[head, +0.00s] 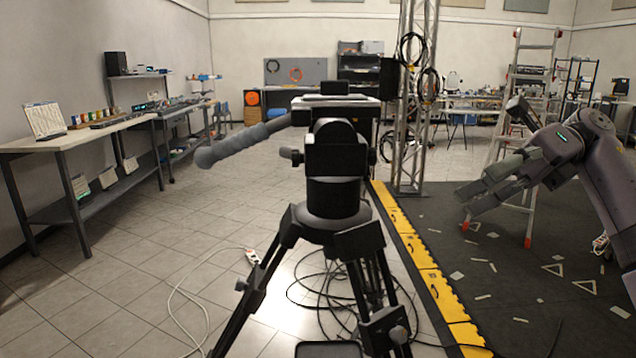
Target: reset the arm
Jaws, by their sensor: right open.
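My right arm comes in from the right edge, bent over at the wrist. My right gripper (466,202) points down and left above the dark mat (505,300). Its fingers are open, and nothing shows between them. It is apart from the tripod (335,200) and appears in front of the ladder, though the exact gap is unclear. My left gripper and left arm are not in view.
The black tripod, with a grey handle (245,140), stands close in the middle. Cables (330,290) and a white power strip (252,257) lie around its legs. A truss column (412,100), a ladder (530,130) and a left workbench (85,140) stand farther off.

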